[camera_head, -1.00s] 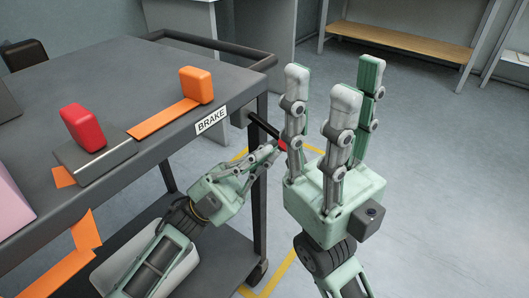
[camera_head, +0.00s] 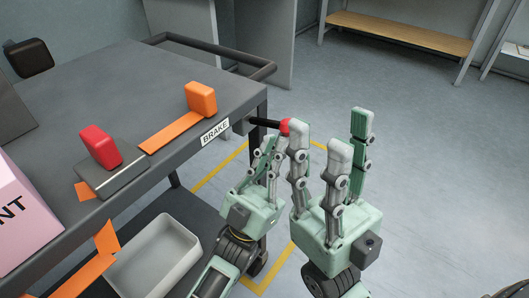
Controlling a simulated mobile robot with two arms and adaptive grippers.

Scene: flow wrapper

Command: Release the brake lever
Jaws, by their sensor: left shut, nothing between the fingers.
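The brake lever (camera_head: 265,122) is a black rod on the cart's right side, just right of the white BRAKE label (camera_head: 215,131). It runs nearly level in the picture and ends in a red knob (camera_head: 284,126). My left gripper (camera_head: 270,145) is shut and empty, with its fingers pointing up just below the rod and knob. I cannot tell whether it touches the lever. My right gripper (camera_head: 334,135) is open and empty, fingers up. Its leftmost fingertip appears beside the knob and covers part of its right side.
The grey cart top (camera_head: 130,75) carries a red block (camera_head: 100,146), an orange block (camera_head: 201,98) and a pink box (camera_head: 20,220). A grey bin (camera_head: 155,262) sits on the lower shelf. A wooden-topped bench (camera_head: 400,32) stands behind. Floor to the right is clear.

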